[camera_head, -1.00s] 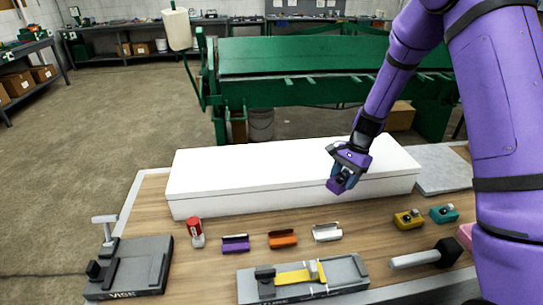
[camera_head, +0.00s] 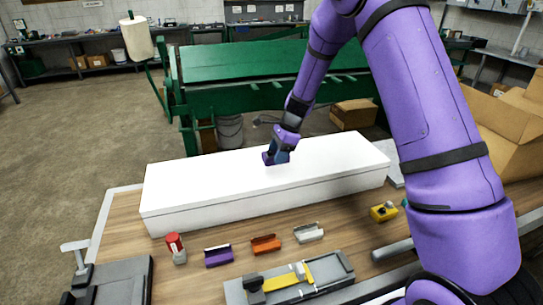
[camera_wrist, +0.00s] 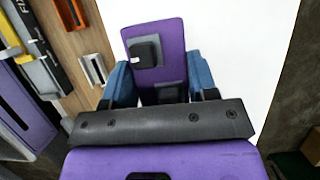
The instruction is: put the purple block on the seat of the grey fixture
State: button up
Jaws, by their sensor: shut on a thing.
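The purple block (camera_head: 267,158) is held in my gripper (camera_head: 277,154), above the white box's top near its middle. In the wrist view the purple block (camera_wrist: 157,45) sits between the two blue fingers of my gripper (camera_wrist: 160,82), with a grey patch and a black knob on its face. The grey fixture (camera_head: 335,268) lies on the bench at the front, with a yellow bar and a dark clamp on it. It is nearer than the gripper and to its right. Part of the grey fixture (camera_wrist: 38,62), lettered "FIX", shows at the wrist view's left edge.
The long white box (camera_head: 200,195) lies across the bench behind the fixture. Purple (camera_head: 217,256), orange (camera_head: 265,244) and white (camera_head: 309,232) channel pieces stand between them, with a red-topped item (camera_head: 175,247). A grey vise (camera_head: 115,282) is at left, a yellow piece (camera_head: 383,211) at right.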

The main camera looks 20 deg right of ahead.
jog(key=w, duration=0.4)
jog(key=shift+w+a+f, duration=0.1)
jog(key=shift+w+f, duration=0.1)
jog(key=shift+w, duration=0.1)
jog(key=shift+w+f, duration=0.2)
jog(key=shift+f, duration=1.55)
jog(key=shift+f, duration=0.1)
jog(key=o, duration=1.1)
jog(key=shift+o, duration=0.2)
